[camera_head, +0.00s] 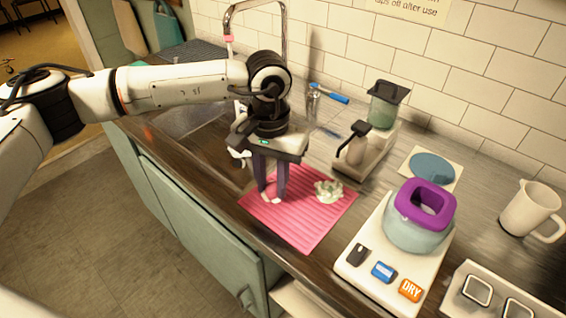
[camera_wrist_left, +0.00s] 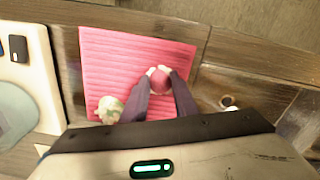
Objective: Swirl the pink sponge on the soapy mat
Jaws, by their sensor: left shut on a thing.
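The pink ribbed mat (camera_head: 310,223) lies flat on the counter beside the sink; it also shows in the wrist view (camera_wrist_left: 110,60). My left gripper (camera_head: 271,197) points down over the mat's left part. In the wrist view its fingertips (camera_wrist_left: 159,75) are shut on a small round pink sponge (camera_wrist_left: 160,84), which is at or just above the mat; I cannot tell if it touches. In the head view the fingers hide the sponge. A pale green-white crumpled lump (camera_head: 328,190) sits on the mat, right of the fingers. My right gripper is out of view.
A white scale-like base (camera_head: 358,282) with a purple-rimmed container (camera_head: 418,228) stands right of the mat. Behind are a dark-lidded jar (camera_head: 387,104) and a pump bottle (camera_head: 357,146). A white mug (camera_head: 532,210) stands at far right. The sink and faucet (camera_head: 284,35) are at left.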

